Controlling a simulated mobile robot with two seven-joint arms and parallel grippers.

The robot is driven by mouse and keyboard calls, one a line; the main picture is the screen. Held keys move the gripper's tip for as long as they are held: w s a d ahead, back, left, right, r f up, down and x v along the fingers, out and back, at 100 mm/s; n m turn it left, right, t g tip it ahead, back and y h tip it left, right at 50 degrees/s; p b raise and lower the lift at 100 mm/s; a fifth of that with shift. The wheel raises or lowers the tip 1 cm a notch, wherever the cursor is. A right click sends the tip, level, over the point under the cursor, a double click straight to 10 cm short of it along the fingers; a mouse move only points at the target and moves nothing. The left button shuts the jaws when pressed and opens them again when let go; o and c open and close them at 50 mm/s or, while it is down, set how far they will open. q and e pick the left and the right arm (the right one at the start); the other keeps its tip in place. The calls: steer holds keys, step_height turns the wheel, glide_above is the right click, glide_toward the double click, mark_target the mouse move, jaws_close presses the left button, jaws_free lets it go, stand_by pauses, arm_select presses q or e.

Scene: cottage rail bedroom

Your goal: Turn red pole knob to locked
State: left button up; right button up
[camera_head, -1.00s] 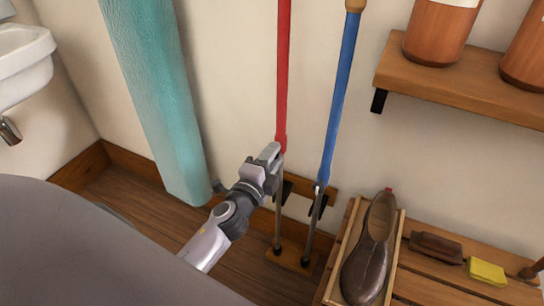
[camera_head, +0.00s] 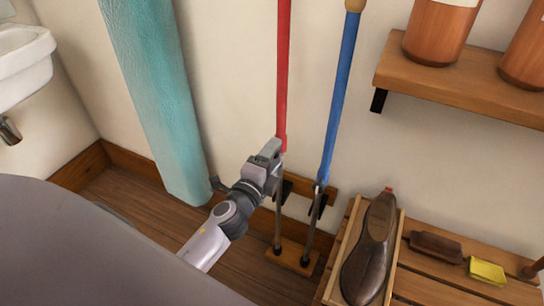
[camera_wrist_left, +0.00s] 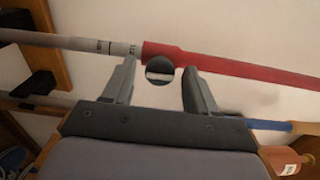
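The red pole (camera_head: 283,75) stands against the wall, its grey lower tube (camera_head: 278,220) running down to a wooden rack. In the left wrist view the red sleeve (camera_wrist_left: 240,68) meets the grey tube (camera_wrist_left: 75,42) near a round dark knob (camera_wrist_left: 160,67) with a pale band across it. My left gripper (camera_head: 272,152) is at this joint; in the wrist view its two fingers (camera_wrist_left: 160,82) are apart, one on each side of the knob. I cannot tell whether they touch it. The knob is hidden in the head view. My right gripper is not in view.
A blue pole (camera_head: 340,90) stands close to the right of the red one, both at the wooden rack (camera_head: 292,257). A teal padded column (camera_head: 155,100) is to the left. A shoe (camera_head: 368,255) on a slatted bench and a wall shelf (camera_head: 460,88) are to the right.

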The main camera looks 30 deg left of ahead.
arm_select(q)
steer(key=shift+s, duration=0.1)
steer(key=s, duration=0.7)
steer(key=shift+d, duration=0.2)
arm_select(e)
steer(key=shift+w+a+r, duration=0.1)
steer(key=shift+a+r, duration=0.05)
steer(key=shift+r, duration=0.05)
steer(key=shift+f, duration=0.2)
